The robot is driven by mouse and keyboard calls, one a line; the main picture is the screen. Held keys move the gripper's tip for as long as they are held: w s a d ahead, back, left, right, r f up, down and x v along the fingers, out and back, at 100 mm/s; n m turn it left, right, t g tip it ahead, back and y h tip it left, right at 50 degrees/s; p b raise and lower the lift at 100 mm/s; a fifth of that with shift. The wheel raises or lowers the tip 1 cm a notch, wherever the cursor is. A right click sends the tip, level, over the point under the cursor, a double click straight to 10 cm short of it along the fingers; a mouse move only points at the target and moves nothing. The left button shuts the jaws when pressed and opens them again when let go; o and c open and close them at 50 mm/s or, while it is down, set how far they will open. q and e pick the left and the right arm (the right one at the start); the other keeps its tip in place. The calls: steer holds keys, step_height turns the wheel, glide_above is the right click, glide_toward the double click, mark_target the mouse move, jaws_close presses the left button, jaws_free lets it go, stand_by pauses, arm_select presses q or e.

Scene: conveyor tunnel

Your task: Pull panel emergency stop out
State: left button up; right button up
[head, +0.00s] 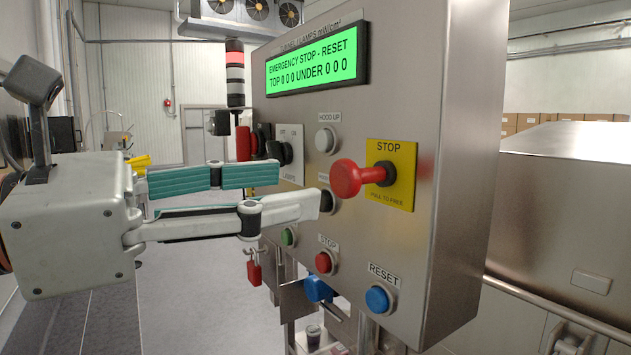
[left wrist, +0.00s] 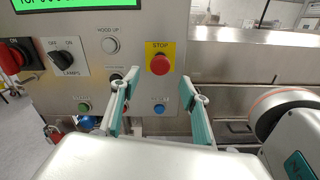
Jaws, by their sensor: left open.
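The emergency stop is a red mushroom knob (head: 345,178) on a yellow plate (head: 404,160) marked STOP, on the steel panel (head: 440,220). Its head stands out from the plate on a red stem. It also shows in the left wrist view (left wrist: 160,64), ahead of and between the fingertips. My left gripper (head: 300,188) is open and empty, its fingers pointing at the panel, left of the knob in the head view. The fingers are not around the knob, and I see no contact. My right gripper is not in view.
A green display (head: 313,64) reads EMERGENCY STOP - RESET. Close around the knob are a white HOOD UP button (head: 326,139), a red STOP button (head: 325,262), a blue RESET button (head: 379,298) and a black LAMPS switch (left wrist: 67,62). A steel housing (head: 560,210) stands to the right.

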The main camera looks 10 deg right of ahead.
arm_select(q)
steer(key=shift+v, duration=2.1)
